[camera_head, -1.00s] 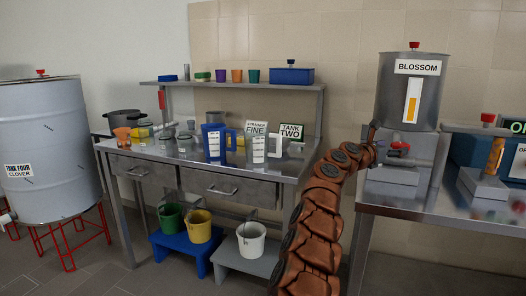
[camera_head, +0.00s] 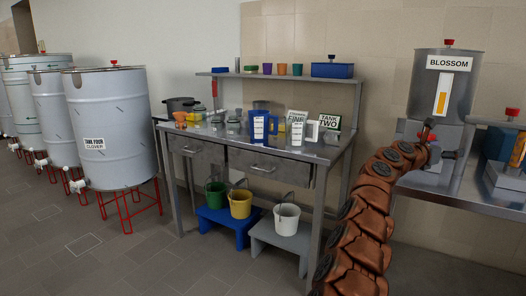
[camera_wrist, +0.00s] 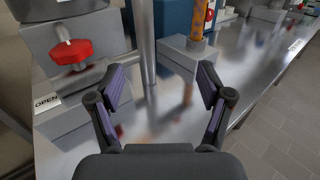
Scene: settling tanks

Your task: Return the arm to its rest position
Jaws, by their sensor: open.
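My brown segmented arm (camera_head: 365,215) rises from the lower right of the head view and reaches toward the blossom tank (camera_head: 442,85) on the right bench. Its far end is in front of the tank's base, and the gripper itself is hard to make out there. In the wrist view my gripper (camera_wrist: 158,105) is open with nothing between its fingers. It is over the shiny metal bench top (camera_wrist: 165,115). A red valve knob (camera_wrist: 71,52) is to the left of the fingers, with an "OPEN" label below it.
A steel workbench (camera_head: 262,158) with jugs, jars and signs stands mid-view. Buckets stand on a blue stool (camera_head: 226,221) and a grey stool (camera_head: 285,238) below. Large drums, including tank four (camera_head: 110,125), line the left. The tiled floor (camera_head: 150,265) in front is clear.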

